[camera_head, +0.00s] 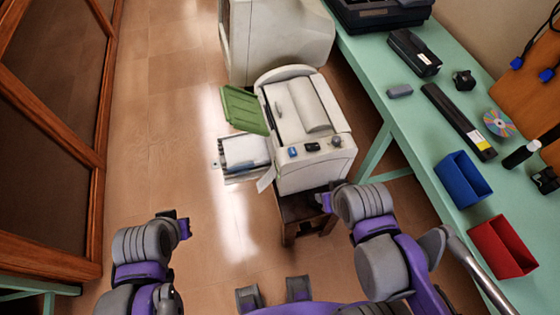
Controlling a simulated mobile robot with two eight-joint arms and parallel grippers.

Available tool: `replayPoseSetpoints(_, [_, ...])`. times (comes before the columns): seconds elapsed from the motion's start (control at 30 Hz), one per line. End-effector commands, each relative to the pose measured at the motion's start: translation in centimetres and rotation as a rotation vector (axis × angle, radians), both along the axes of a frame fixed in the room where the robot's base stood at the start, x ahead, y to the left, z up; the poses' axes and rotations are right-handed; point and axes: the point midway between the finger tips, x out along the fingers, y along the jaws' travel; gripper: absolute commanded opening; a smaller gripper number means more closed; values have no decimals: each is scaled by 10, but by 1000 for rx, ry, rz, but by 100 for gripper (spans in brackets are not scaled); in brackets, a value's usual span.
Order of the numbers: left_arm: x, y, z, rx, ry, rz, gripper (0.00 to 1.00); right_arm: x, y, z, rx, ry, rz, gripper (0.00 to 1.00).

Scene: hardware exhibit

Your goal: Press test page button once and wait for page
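A pale grey printer (298,105) stands on a small dark wooden stool (296,212) in the middle of the view. Its front edge carries a blue button (292,152), a dark button (312,147) and a round grey knob (335,141); no label is readable. A white sheet (266,179) hangs at its lower left corner. My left gripper (176,220) is over the floor, well left of the printer and apart from it. My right gripper (325,201) is just below the printer's front in the picture, mostly hidden by its wrist. Neither gripper's finger opening shows clearly.
A green tray (243,109) and a paper tray (244,153) stick out on the printer's left. A larger beige machine (275,40) stands behind. A green table (408,128) on the right holds blue (462,179) and red (502,246) bins. Floor is clear at left.

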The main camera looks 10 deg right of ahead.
Motion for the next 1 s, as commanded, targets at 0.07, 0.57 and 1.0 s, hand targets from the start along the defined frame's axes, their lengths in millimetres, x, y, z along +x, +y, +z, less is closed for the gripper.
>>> replayPoseSetpoints(0.07, [0,0,0,0,0,0,0,0,0,0,0,0,0,25])
replayPoseSetpoints(0.57, [0,0,0,0,0,0,0,0,0,0,0,0,0,0])
replayPoseSetpoints(1.0, [0,0,0,0,0,0,0,0,0,0,0,0,0,0])
